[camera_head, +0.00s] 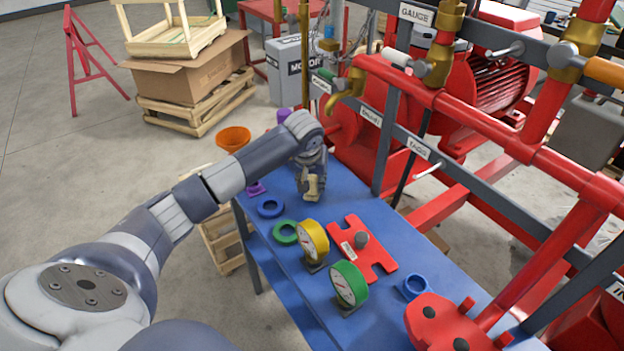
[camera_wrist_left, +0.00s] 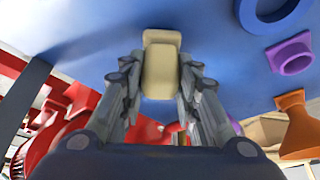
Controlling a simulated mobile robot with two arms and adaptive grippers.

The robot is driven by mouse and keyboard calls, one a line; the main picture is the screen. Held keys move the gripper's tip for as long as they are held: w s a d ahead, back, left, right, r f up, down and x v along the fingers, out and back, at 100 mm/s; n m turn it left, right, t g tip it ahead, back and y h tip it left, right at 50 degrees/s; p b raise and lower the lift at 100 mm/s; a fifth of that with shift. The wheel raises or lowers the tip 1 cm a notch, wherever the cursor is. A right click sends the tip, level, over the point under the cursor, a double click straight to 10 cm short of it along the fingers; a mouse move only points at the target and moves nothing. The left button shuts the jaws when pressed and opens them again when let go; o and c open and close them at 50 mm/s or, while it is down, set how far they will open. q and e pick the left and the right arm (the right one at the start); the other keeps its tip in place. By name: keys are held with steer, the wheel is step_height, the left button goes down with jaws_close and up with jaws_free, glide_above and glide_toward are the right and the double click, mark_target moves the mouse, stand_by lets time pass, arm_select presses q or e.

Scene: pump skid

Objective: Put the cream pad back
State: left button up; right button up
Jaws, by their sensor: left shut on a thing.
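The cream pad (camera_wrist_left: 161,68) is between the fingers of my left gripper (camera_wrist_left: 160,85) in the left wrist view. The fingers are shut on its sides, and its far end sticks out past the fingertips against the blue table top. In the head view my left gripper (camera_head: 312,185) is over the far part of the blue table (camera_head: 345,205), and the cream pad (camera_head: 311,187) shows at its tips. I cannot tell whether the pad touches the table. My right gripper is not in view.
A blue ring (camera_head: 270,206), a green ring (camera_head: 286,232), a yellow gauge (camera_head: 313,240), a green gauge (camera_head: 349,284) and a red plate (camera_head: 362,248) stand on the table. Red pipes and grey rails (camera_head: 385,145) run along its right side. An orange funnel (camera_head: 233,138) is beyond the left edge.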

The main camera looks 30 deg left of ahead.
arm_select(q)
steer(key=shift+f, duration=0.15)
steer(key=o, duration=1)
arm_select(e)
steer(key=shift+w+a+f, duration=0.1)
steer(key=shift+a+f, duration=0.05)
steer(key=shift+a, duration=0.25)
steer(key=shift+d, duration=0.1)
arm_select(q)
steer(key=shift+r, duration=0.3)
steer(key=b+v, duration=0.1)
steer(key=v, duration=1.1)
steer(key=shift+f, duration=0.1)
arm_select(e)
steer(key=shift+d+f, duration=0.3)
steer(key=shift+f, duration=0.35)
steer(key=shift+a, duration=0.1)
